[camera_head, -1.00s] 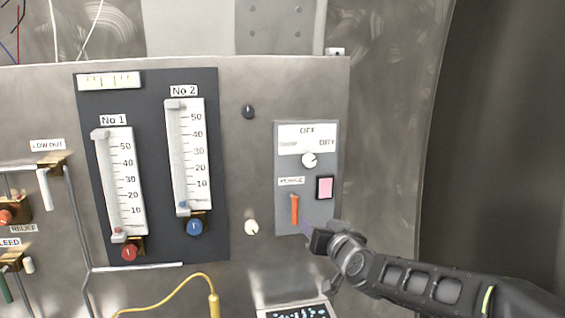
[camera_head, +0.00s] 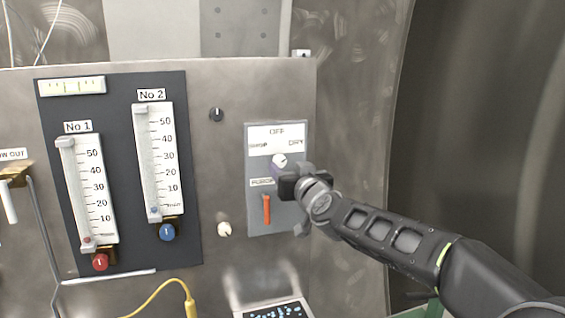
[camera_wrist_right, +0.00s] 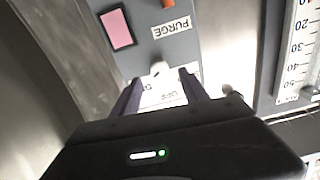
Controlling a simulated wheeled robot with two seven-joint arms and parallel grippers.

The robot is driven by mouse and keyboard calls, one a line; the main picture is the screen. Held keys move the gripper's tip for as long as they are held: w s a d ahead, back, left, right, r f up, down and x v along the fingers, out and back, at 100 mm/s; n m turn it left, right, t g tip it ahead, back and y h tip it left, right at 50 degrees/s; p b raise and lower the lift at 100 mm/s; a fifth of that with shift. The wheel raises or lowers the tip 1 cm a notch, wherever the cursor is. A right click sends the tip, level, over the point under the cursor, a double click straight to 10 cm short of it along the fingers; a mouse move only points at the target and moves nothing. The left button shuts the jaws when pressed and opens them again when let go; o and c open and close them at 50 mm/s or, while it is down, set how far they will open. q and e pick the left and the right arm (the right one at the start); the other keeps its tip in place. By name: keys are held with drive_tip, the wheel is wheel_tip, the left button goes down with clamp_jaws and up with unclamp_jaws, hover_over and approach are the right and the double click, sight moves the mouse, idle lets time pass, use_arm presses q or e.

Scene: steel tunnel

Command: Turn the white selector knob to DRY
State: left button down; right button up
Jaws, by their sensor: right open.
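The white selector knob (camera_head: 279,160) sits on a grey panel (camera_head: 254,222) below a white label with OFF at the top and DRY at the right. My right gripper (camera_head: 280,178) is in front of the panel, just below and right of the knob, partly covering it. In the right wrist view the knob (camera_wrist_right: 159,69) shows upside down near the tips of my open right gripper (camera_wrist_right: 160,82), between the two fingers. I cannot tell whether the fingers touch it. My left gripper is not in view.
An orange PURGE lever (camera_head: 266,210) is below the knob. A pink button (camera_wrist_right: 117,28) shows in the right wrist view. A black knob (camera_head: 216,114) and a cream knob (camera_head: 224,229) are to the left, beside two flow gauges (camera_head: 158,155). A yellow cable (camera_head: 165,287) hangs below.

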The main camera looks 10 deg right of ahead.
sight(281, 162)
drive_tip(key=w+p, duration=0.1)
drive_tip(key=w, duration=0.3)
drive_tip(key=shift+w+a, duration=0.1)
drive_tip(key=shift+w, duration=0.2)
drive_tip(key=shift+c, duration=0.3)
clamp_jaws()
